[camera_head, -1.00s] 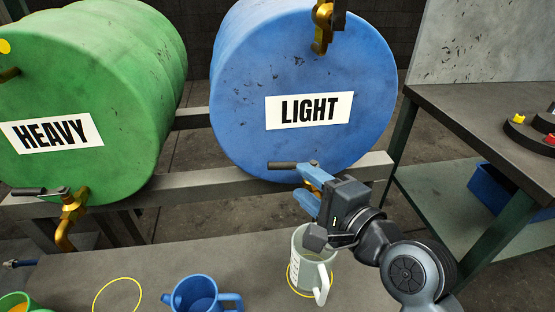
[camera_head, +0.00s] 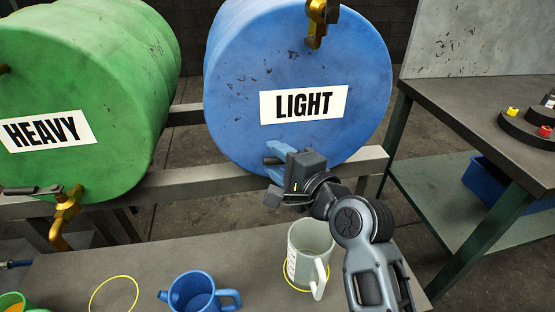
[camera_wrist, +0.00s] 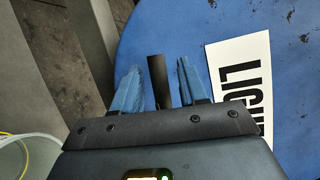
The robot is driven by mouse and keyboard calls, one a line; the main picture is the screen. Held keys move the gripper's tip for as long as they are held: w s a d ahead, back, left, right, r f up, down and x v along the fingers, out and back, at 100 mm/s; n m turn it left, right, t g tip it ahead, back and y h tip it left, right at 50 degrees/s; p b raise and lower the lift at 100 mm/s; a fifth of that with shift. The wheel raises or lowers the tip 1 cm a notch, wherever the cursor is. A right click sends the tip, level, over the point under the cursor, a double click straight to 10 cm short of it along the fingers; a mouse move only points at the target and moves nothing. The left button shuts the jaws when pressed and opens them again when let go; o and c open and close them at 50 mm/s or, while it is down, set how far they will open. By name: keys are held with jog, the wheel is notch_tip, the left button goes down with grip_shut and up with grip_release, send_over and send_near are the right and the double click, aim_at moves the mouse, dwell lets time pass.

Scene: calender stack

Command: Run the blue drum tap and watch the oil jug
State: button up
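The blue drum (camera_head: 240,100) labelled LIGHT lies on its side on a rail. Its tap has a dark lever (camera_wrist: 158,82), which shows in the wrist view; the tap's body and spout are hidden behind my gripper in the head view. My gripper (camera_head: 277,162) is open, its two blue fingers on either side of the lever with a visible gap on both sides. A pale jug (camera_head: 307,240) with a handle and side markings stands upright in a yellow ring below, and its rim shows in the wrist view (camera_wrist: 32,142). No oil stream is visible, and I cannot tell its oil level.
A green drum (camera_head: 85,85) labelled HEAVY lies to the left, with a brass tap (camera_head: 64,210). A blue jug (camera_head: 198,291) stands left of the pale jug, beside an empty yellow ring (camera_head: 114,295). A side table (camera_head: 455,108) stands at right.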

grip_shut()
jog(key=shift+f, duration=0.1)
dwell(0.4)
jog(key=shift+s+d+n+g+y+b, duration=0.15)
jog(key=shift+n+g+y+b, duration=0.15)
jog(key=shift+b, duration=0.05)
jog(key=shift+s+n+g+y, duration=0.2)
jog(key=shift+n+g+y, duration=0.1)
jog(key=shift+o, duration=0.2)
grip_release()
